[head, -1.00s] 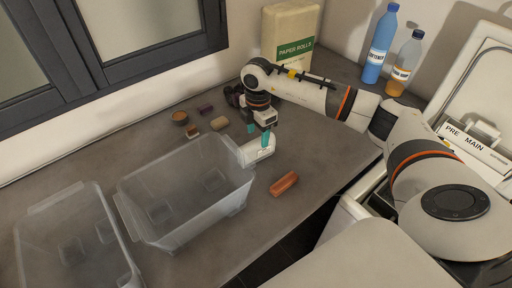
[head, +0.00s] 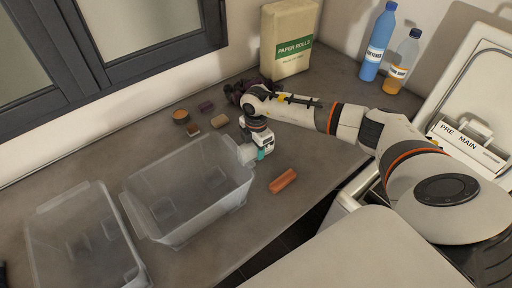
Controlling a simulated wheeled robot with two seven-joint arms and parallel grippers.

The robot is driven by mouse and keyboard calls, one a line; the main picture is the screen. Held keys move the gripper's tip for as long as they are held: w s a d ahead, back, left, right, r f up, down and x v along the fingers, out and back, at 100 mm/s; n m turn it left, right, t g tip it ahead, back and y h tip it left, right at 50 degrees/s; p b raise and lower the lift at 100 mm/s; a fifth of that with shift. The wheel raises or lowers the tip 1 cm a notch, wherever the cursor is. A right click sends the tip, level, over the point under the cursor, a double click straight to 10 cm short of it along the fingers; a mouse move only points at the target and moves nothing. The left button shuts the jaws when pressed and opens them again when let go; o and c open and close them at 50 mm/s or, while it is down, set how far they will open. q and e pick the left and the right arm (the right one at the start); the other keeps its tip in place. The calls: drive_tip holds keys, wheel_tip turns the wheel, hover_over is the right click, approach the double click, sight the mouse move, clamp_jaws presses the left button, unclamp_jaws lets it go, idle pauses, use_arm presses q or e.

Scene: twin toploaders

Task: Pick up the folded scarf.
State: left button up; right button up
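I cannot tell for certain which item is the folded scarf. A small orange-red bundle (head: 283,181) lies on the grey counter, right of the clear bins. A white piece (head: 246,153) is at the right rim of the nearer-right bin, partly hidden by my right gripper. My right gripper (head: 262,152) points down beside that white piece, with one teal fingertip showing. The other finger is hidden, so its opening and any grip on the white piece are unclear. The orange-red bundle is apart from the gripper, toward the front. My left gripper is not recognisable in view.
Two clear bins (head: 168,238) (head: 42,213) stand on the counter (head: 95,160). A paper bag (head: 288,45) and bottles (head: 378,45) stand behind.

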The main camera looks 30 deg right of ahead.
drive_tip(key=c, duration=0.7)
drive_tip(key=shift+r, duration=0.1)
